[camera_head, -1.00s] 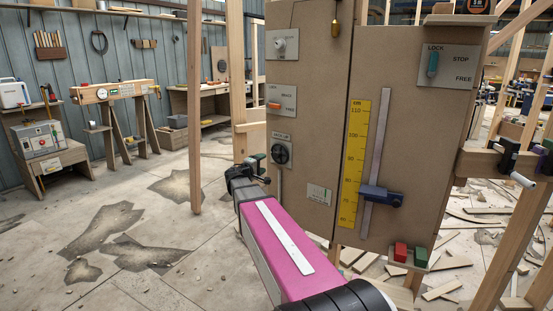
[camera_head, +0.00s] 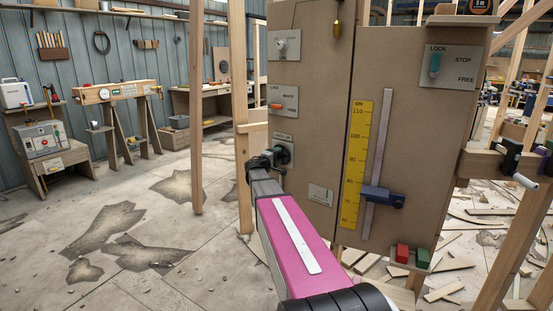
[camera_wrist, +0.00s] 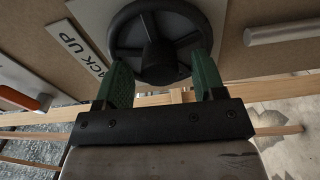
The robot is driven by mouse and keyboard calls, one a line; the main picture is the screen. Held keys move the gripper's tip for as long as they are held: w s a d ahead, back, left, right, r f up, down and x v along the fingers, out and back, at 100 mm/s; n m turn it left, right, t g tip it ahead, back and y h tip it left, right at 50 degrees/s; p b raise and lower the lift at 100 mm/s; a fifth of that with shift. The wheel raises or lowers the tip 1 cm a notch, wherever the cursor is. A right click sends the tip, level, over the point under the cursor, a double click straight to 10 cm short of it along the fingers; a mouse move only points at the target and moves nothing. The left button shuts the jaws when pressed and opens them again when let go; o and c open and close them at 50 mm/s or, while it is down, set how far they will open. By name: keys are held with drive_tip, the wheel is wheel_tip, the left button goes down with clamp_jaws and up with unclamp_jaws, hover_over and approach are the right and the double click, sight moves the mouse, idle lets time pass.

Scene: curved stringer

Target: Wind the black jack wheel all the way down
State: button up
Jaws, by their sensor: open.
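The black jack wheel (camera_wrist: 154,20) fills the top middle of the wrist view, a spoked round wheel with a hub, mounted on the brown panel beside a white label (camera_wrist: 85,40) reading "...ACK UP". My gripper (camera_wrist: 158,70) is open, with its two green fingers either side of the wheel's lower part. I cannot tell whether they touch the rim. In the head view my gripper (camera_head: 279,155) is at the panel and hides most of the wheel. The yellow centimetre scale (camera_head: 355,165) stands on the panel to the right, with a blue slider (camera_head: 382,196) near its lower part.
An orange-handled brace switch (camera_head: 276,106) sits just above the wheel, and it also shows in the wrist view (camera_wrist: 42,102). A grey bar (camera_wrist: 292,27) sticks out right of the wheel. A teal lock lever (camera_head: 435,65) is at the upper right. Wooden posts (camera_head: 195,110) stand to the left.

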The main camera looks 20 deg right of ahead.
drive_tip(key=c, duration=0.9)
drive_tip(key=shift+n, duration=0.3)
drive_tip(key=shift+n, duration=3.1)
drive_tip(key=o, duration=0.9)
